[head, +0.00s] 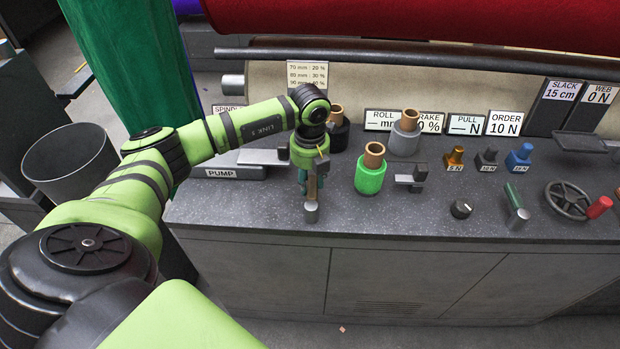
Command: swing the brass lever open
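My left gripper (311,190) points down over the counter, just left of the green roll. Its fingers are dark and small from here, and I cannot tell whether they are open or shut. A thin brass-coloured strip, perhaps the brass lever (321,153), shows beside the gripper. The rest of it is hidden behind my wrist and fingers, so I cannot tell its angle or whether the fingers touch it. A short grey metal cylinder (311,213) stands directly below the fingertips. My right gripper is not in view.
On the counter (400,220) stand the green roll (371,175), a grey roll (405,135), several coloured weights, a black knob (461,209), a green-handled lever (514,198) and a handwheel (567,200). A dark bar (430,60) runs along the back. The front counter strip is mostly clear.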

